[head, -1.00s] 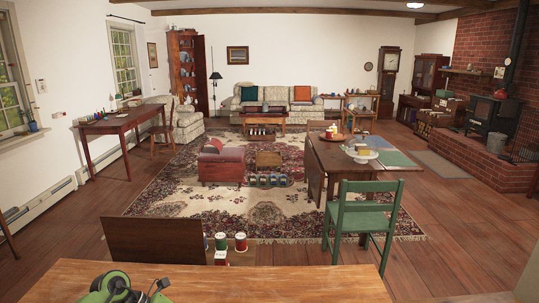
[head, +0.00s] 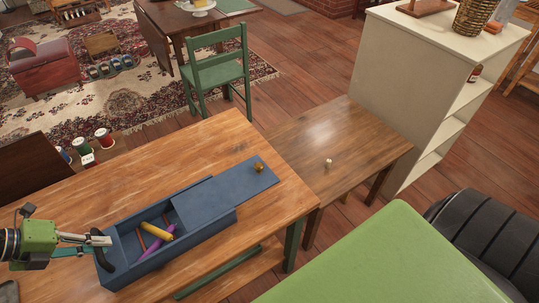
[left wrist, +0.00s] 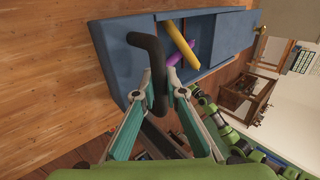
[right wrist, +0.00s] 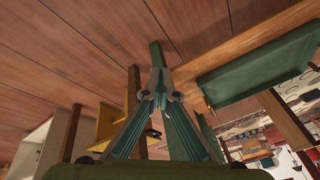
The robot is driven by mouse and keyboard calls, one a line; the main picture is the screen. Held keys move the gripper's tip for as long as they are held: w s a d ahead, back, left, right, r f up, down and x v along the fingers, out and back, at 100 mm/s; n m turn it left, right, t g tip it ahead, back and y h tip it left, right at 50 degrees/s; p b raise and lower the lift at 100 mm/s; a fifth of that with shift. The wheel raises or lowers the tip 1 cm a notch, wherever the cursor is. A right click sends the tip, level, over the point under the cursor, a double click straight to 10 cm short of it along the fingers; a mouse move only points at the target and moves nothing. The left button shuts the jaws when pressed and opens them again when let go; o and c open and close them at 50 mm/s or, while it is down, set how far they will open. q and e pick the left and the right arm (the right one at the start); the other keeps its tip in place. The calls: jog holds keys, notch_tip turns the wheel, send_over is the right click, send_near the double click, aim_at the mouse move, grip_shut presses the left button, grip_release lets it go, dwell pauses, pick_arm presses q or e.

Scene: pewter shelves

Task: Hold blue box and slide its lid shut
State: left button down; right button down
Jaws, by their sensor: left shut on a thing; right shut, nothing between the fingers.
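The blue box (head: 118,272) sits on the wooden table, its left part open. Its flat blue lid (head: 215,196) covers the right part and sticks out past the right end. A brass knob (head: 259,167) stands near the lid's outer end. A yellow cylinder (head: 158,236), a purple piece and a brownish stick lie inside. My left gripper (head: 100,242) is at the box's left end, shut on the dark bent handle (left wrist: 153,62), which shows clearly in the left wrist view. My right gripper (right wrist: 158,88) is shut and empty, away from the box; only its own wrist view shows it.
The wooden table (head: 225,140) is clear behind the box. A lower side table (head: 345,140) with a small white knob adjoins at right. A cream shelf (head: 400,85), a green chair (head: 215,72) and a green surface (head: 385,262) stand around. Table legs and floor surround my right gripper.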

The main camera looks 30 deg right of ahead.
jog(key=w+d+r+m+t+h, duration=0.2)
jog(key=w+d+r+m+t, duration=0.4)
jog(key=w+d+r+m, duration=1.1)
jog(key=w+r+n+y, duration=0.1)
jog(key=w+r+n, duration=0.3)
jog(key=r, duration=0.2)
jog(key=w+a+r+n+y, duration=0.1)
jog(key=w+r+n+y, duration=0.2)
jog(key=r, duration=0.4)
jog(key=w+r+n, duration=0.4)
jog(key=r+n, duration=0.1)
jog(key=r, duration=0.1)
jog(key=s+a+r+n+g+y, duration=0.2)
jog(key=a+r+n, duration=0.1)
jog(key=r+n, duration=0.35)
jog(key=s+a+r+n+g+y, duration=0.1)
jog(key=s+a+r+n+g, duration=0.1)
jog(key=r+n, duration=0.45)
jog(key=w+a+f+m, duration=0.1)
jog(key=w+a+f, duration=0.4)
jog(key=a+f, duration=0.1)
jog(key=shift+w+a+f+m, duration=0.2)
jog(key=shift+a+m, duration=0.2)
jog(key=shift+a, duration=0.4)
